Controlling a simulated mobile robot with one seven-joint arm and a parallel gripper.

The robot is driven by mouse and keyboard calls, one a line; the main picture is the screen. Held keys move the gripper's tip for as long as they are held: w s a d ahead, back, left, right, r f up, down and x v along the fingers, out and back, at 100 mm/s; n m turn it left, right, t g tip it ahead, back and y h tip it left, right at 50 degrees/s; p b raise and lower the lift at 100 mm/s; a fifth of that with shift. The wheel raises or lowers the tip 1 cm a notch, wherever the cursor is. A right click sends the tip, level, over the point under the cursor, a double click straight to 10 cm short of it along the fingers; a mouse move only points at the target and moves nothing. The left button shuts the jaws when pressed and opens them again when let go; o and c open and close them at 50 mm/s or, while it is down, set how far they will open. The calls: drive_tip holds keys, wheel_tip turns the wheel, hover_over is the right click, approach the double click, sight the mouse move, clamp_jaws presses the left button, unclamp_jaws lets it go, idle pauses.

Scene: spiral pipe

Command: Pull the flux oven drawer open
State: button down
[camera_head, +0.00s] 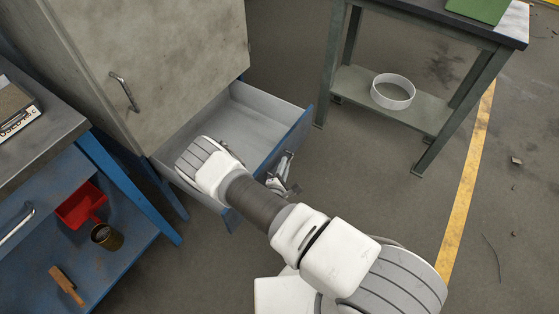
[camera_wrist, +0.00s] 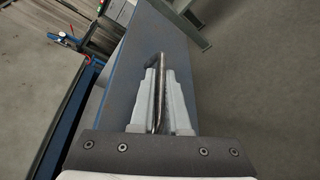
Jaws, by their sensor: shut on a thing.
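The flux oven is the tall beige-grey cabinet (camera_head: 180,60) at the upper left in the head view. Its drawer (camera_head: 238,117), below the cabinet door, stands pulled out, with a grey, empty-looking inside and a blue front. My gripper (camera_head: 284,178) is at the outer face of the drawer front, partly behind my arm. In the wrist view my gripper's two fingers (camera_wrist: 158,98) are shut on the metal bar handle (camera_wrist: 158,66) of the blue drawer front (camera_wrist: 165,35). My arm hides the near part of the drawer in the head view.
A blue workbench (camera_head: 50,140) stands at the left, with a red scoop (camera_head: 80,205), a tin (camera_head: 106,237) and a wooden-handled brush (camera_head: 67,285) on its lower shelf. A metal table (camera_head: 415,120) stands at the right, with a white ring (camera_head: 393,91) below. Floor between is clear.

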drive_tip(key=shift+s+d, duration=0.75)
drive_tip(key=shift+d, duration=0.15)
drive_tip(key=c, duration=0.9)
unclamp_jaws()
